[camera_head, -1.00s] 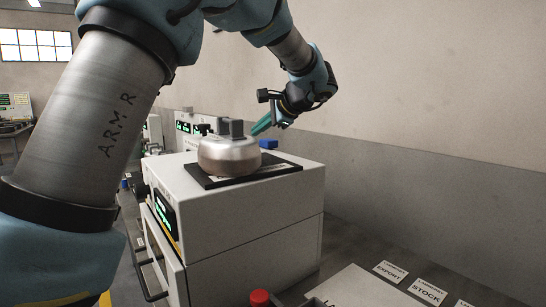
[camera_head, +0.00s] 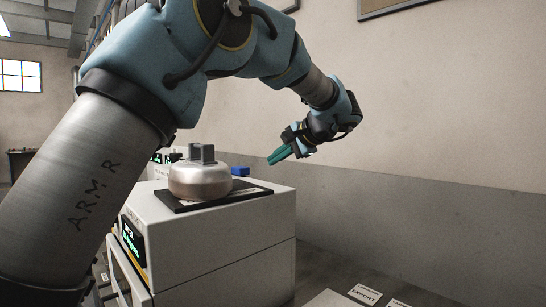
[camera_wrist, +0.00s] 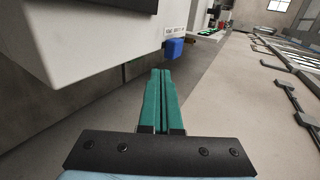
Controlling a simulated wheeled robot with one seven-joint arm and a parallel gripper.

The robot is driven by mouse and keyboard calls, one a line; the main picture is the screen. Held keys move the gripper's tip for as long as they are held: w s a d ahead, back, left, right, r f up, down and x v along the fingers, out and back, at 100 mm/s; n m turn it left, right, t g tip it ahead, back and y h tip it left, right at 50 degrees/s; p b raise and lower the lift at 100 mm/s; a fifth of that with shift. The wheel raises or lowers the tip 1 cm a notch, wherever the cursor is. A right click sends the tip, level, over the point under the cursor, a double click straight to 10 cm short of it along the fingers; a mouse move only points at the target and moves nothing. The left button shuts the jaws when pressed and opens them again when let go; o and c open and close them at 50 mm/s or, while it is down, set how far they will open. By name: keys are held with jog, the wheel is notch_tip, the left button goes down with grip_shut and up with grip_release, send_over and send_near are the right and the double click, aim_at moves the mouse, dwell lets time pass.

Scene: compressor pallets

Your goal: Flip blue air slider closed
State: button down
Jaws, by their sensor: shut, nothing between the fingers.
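The blue air slider (camera_head: 240,171) is a small blue block at the back of the white machine, just past the black plate. It also shows in the wrist view (camera_wrist: 174,48), on the machine's side under a small white label. My gripper (camera_head: 271,160) has green fingers pressed together and holds nothing. In the head view it is in the air to the right of the slider. In the wrist view the fingertips (camera_wrist: 161,72) point toward the slider, a little below it in the picture, with a visible gap. The lettering on the label is too small to read surely.
A round metal compressor (camera_head: 200,180) sits on a black plate (camera_head: 255,189) on top of the white machine (camera_head: 225,235). A wall stands behind my arm. Lettered cards (camera_head: 365,294) lie at the lower right.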

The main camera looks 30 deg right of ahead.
aim_at(239, 167)
jog(key=p+x, duration=0.2)
jog(key=x, duration=0.5)
jog(key=shift+w+a, duration=0.1)
jog(key=shift+w+a+r+p, duration=0.1)
jog(key=shift+w+p, duration=0.25)
jog(key=shift+w, duration=0.25)
jog(key=shift+w+a+p, duration=0.15)
jog(key=shift+w+p, duration=0.15)
jog(key=shift+w, duration=0.3)
jog(key=shift+w+a+f, duration=0.1)
jog(key=shift+w+f, duration=0.1)
jog(key=shift+w, duration=0.55)
jog(key=shift+w, duration=0.1)
jog(key=w, duration=0.3)
jog(key=w+a, duration=0.1)
jog(key=w, duration=0.2)
jog(key=shift+w+a, duration=0.1)
jog(key=shift+a, duration=0.05)
